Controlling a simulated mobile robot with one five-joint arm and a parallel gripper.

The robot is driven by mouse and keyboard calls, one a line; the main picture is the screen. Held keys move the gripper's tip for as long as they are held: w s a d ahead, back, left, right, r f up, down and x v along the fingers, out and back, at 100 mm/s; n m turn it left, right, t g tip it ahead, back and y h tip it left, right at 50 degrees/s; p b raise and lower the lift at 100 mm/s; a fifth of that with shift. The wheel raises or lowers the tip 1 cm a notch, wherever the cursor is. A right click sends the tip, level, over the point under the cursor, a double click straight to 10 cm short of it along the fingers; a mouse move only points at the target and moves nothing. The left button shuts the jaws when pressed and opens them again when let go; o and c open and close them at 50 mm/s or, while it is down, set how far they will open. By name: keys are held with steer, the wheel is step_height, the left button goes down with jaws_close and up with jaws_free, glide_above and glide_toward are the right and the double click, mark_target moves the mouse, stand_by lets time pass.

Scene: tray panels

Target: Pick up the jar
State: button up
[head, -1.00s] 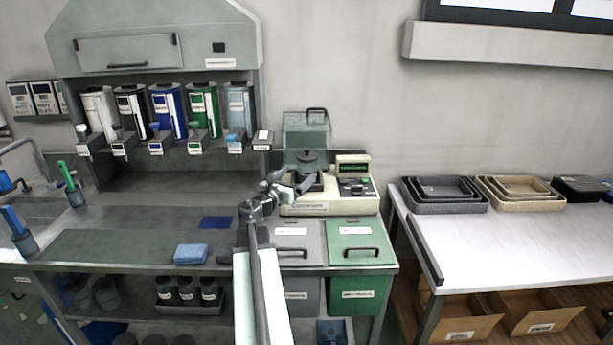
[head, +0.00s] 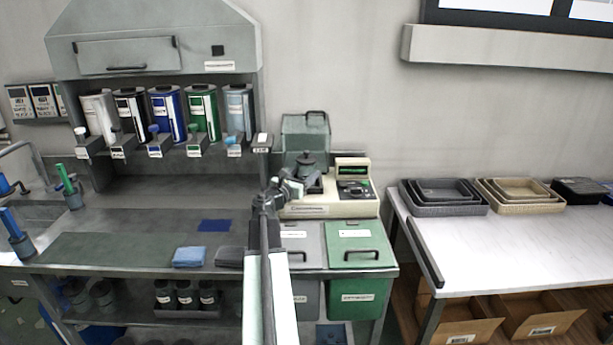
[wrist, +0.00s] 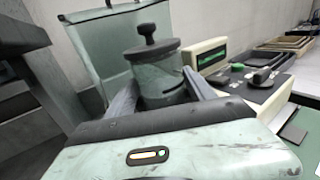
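The jar (wrist: 158,78) is a grey-green cylinder with a dark knobbed lid, upright in the wrist view. In the head view its lid and upper part (head: 306,162) show on the cream weighing machine (head: 318,209). My gripper (wrist: 161,88) is open, with one finger on each side of the jar. Whether the fingers touch it is unclear. The jar's lower part is hidden behind my gripper's body. In the head view my gripper (head: 297,187) is just in front of the jar.
A clear raised cover (head: 306,133) stands behind the jar. The machine's display and knob panel (head: 352,188) is close on the right. A grey bin (head: 303,240) and a green bin (head: 361,243) are below in front. Dispensers (head: 203,112) hang at the left.

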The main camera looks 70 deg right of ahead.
mark_target(304, 160)
jaws_close()
steer(key=shift+r, duration=0.15)
step_height(304, 160, up, 10)
steer(key=p, duration=1)
